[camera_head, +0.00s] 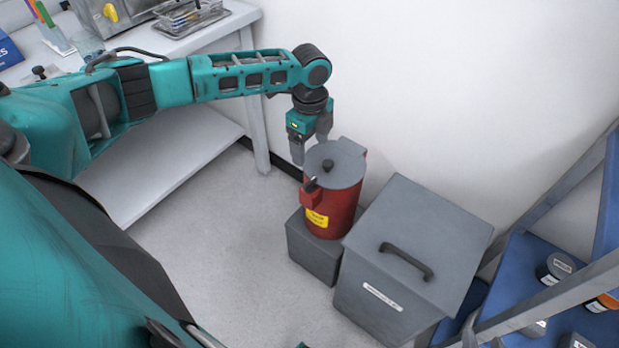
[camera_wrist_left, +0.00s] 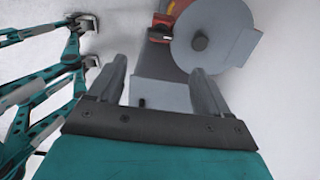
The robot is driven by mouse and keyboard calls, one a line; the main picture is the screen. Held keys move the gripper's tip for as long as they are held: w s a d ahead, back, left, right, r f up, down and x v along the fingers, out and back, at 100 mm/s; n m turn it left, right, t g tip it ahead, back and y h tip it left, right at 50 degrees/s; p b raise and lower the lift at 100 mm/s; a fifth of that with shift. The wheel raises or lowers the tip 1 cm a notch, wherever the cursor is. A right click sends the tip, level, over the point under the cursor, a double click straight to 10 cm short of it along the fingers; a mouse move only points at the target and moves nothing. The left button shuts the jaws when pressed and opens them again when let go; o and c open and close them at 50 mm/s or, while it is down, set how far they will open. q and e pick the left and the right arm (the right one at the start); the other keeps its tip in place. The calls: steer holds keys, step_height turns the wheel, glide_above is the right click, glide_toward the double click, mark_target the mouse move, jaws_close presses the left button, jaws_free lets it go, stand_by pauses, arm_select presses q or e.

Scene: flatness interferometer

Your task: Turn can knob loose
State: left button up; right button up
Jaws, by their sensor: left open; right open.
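A red can (camera_head: 334,212) with a yellow label and a round grey lid (camera_head: 345,178) stands upright on a low grey block (camera_head: 313,252). A small dark knob (camera_head: 328,165) sits on the lid, and a dark latch-like part (camera_head: 311,186) shows on the can's side. My left gripper (camera_head: 311,148) points down just behind the lid, open and empty. In the left wrist view the open fingers (camera_wrist_left: 158,82) are apart, and the knob (camera_wrist_left: 200,42) lies beyond the right finger, not between them. I cannot make out my right gripper.
A grey lidded bin (camera_head: 415,245) with a dark handle (camera_head: 406,261) stands close to the can's right. A white bench (camera_head: 172,48) is at the left, a wall behind. A blue shelf (camera_head: 520,255) with dark containers is at the right. The floor (camera_head: 225,235) left of the block is clear.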

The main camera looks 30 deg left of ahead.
mark_target(309, 181)
arm_select(q)
step_height(309, 181, down, 13)
steer(key=b, duration=0.3)
steer(key=shift+a+r, duration=0.15)
steer(key=c, duration=1)
